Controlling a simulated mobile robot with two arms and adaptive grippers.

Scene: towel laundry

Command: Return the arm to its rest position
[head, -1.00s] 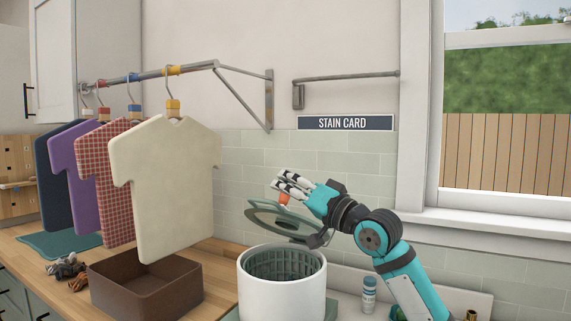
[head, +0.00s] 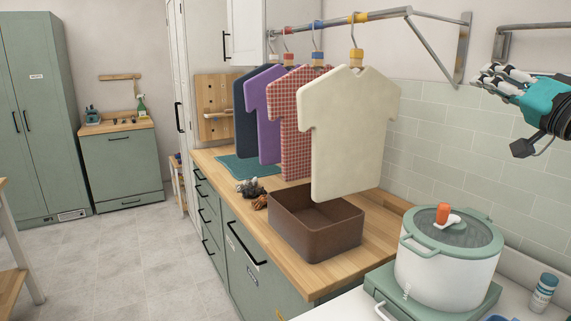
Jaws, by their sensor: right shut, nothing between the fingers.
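My right gripper (head: 504,78) is at the upper right of the head view, in front of the tiled wall. Its fingers point left and it is shut and empty. It is up and apart from the white pot (head: 447,265) below it. The pot's lid (head: 470,234), with an orange knob, sits on the pot. My left gripper is out of view.
Several shirts, the nearest a cream one (head: 345,130), hang from a wall rail (head: 393,14). A brown box (head: 315,228) stands on the wooden counter (head: 290,272) below them. A bottle (head: 543,292) stands right of the pot. Floor (head: 130,255) is clear at left.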

